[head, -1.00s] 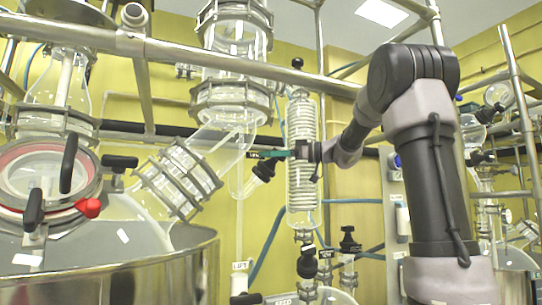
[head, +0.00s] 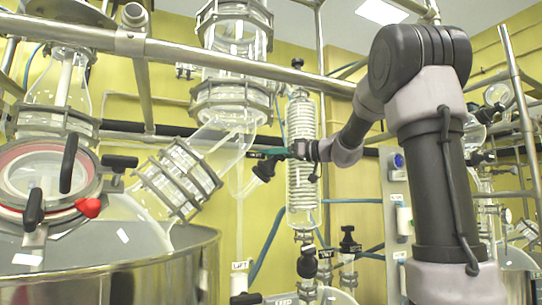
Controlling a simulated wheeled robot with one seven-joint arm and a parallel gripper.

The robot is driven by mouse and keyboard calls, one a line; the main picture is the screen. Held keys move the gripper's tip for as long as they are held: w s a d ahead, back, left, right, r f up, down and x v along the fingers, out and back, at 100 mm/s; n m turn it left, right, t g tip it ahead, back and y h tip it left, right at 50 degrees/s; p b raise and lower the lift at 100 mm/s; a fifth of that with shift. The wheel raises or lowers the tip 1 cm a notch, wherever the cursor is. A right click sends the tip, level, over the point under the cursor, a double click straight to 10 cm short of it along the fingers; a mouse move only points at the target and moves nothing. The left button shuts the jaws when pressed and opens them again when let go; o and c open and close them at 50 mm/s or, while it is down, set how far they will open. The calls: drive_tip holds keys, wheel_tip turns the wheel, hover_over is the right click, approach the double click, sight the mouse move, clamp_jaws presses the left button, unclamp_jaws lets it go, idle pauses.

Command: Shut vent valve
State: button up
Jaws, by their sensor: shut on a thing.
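The vent valve (head: 264,169) has a black angled body on a glass side arm, left of the coiled glass condenser in the head view. A small dark tag sits at its top, its lettering too small to read now. My gripper (head: 285,153) reaches in from the right, with green fingers level with the top of the valve. The fingers are closed on the valve's handle there. The fingertips and handle overlap, so the handle's exact angle is hard to tell.
The coiled condenser (head: 302,165) stands directly behind my wrist. A steel rail (head: 230,62) crosses above. A steel-jacketed glass vessel (head: 110,265) fills the lower left. Black-handled valves (head: 307,262) and blue hoses (head: 265,245) lie below.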

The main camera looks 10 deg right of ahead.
drive_tip(key=m+t+h, duration=0.1)
drive_tip(key=m, duration=0.1)
drive_tip(key=m+t+h, duration=0.1)
drive_tip(key=m+h, duration=0.1)
drive_tip(key=m, duration=0.1)
drive_tip(key=m+t+h, duration=0.1)
drive_tip(key=m+h, duration=0.1)
drive_tip(key=shift+w+d+m+t, duration=0.25)
drive_tip(key=shift+d+m+t, duration=0.05)
drive_tip(key=shift+t, duration=0.1)
drive_tip(key=m+h, duration=0.1)
drive_tip(key=m, duration=0.1)
drive_tip(key=m+h, duration=0.3)
drive_tip(key=shift+w+d+f+m, duration=0.2)
drive_tip(key=shift+d+f+m, duration=0.05)
drive_tip(key=shift+d+m, duration=0.15)
drive_tip(key=shift+f+m+h, duration=0.1)
drive_tip(key=shift+m+h, duration=0.2)
drive_tip(key=shift+h, duration=0.2)
drive_tip(key=o, duration=1.4)
drive_tip(key=shift+n+y, duration=0.3)
drive_tip(key=shift+n, duration=0.1)
